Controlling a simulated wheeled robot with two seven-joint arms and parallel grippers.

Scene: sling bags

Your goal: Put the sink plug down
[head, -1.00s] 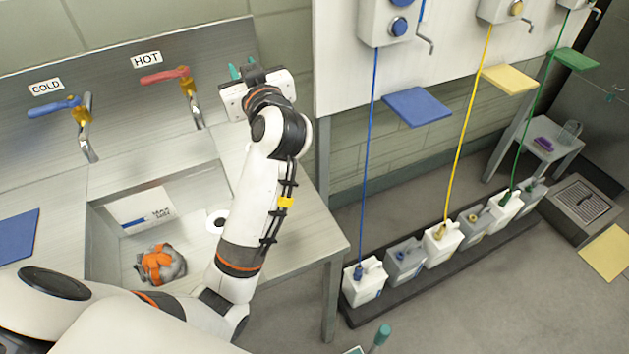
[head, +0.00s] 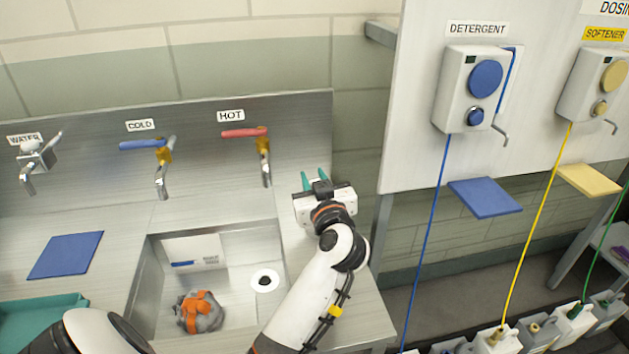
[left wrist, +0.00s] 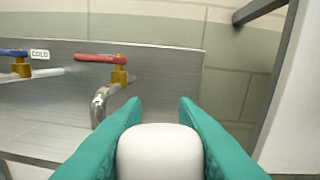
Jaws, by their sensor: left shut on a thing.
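My left gripper (head: 314,181) is over the counter right of the sink, near the back panel and to the right of the red HOT tap (head: 246,133). In the left wrist view its teal fingers (left wrist: 158,125) are shut on a smooth white rounded thing, which I take as the sink plug (left wrist: 160,150). My right gripper is not in view.
A grey and orange bundle (head: 199,312) lies in the sink. A blue mat (head: 66,255) is on the left counter, with a teal tray (head: 40,322) in front. The spout (left wrist: 103,103) is close by. The wall panel (head: 400,150) stands right of the counter.

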